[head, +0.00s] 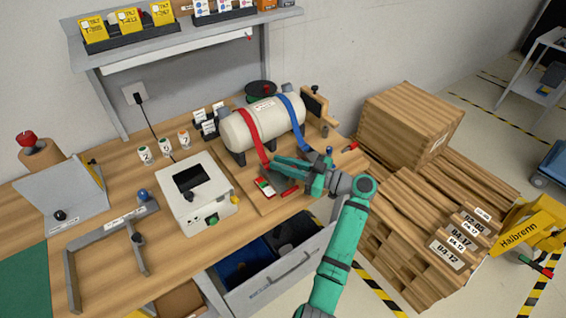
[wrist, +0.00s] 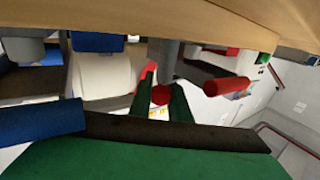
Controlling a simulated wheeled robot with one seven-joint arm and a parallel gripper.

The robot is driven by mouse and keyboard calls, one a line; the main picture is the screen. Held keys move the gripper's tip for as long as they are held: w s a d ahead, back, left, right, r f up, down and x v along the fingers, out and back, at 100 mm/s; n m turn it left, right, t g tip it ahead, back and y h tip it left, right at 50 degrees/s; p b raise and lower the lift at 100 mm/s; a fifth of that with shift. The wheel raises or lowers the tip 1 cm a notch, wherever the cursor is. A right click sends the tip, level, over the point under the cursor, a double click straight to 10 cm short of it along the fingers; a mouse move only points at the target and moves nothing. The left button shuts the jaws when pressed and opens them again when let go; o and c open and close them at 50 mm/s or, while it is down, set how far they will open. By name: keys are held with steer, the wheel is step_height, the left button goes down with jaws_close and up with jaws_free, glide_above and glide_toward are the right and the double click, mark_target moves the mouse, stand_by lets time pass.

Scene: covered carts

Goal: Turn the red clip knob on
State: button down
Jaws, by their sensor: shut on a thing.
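A cream tank (head: 262,122) lies on a wooden board, with a red strap (head: 250,136) and a blue strap (head: 292,120) over it. My green gripper (head: 281,167) reaches in from the right, low at the front of the tank near the lower ends of the straps. In the wrist view a round red knob (wrist: 161,95) sits between the two fingertips of my gripper (wrist: 160,101), and the jaws are shut on it. In the head view this knob is hidden by the fingers. The red strap (wrist: 142,93) shows just behind it in the wrist view.
A red handle (head: 290,190) and a red-and-white piece (head: 264,187) lie in front of my fingers. A white box with knobs (head: 196,201) stands to the left. An open drawer (head: 276,282) is below. Wooden pallets (head: 409,225) stand at right.

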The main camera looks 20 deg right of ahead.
steer(key=shift+s+a+n+g+y, duration=0.1)
steer(key=shift+a+n+g+y, duration=0.05)
steer(key=shift+n+g+y, duration=0.55)
steer(key=c, duration=1.7)
jaws_free()
steer(key=shift+o, duration=0.2)
steer(key=v, duration=1)
steer(key=shift+s+d+r, duration=0.1)
steer(key=shift+s+d, duration=0.2)
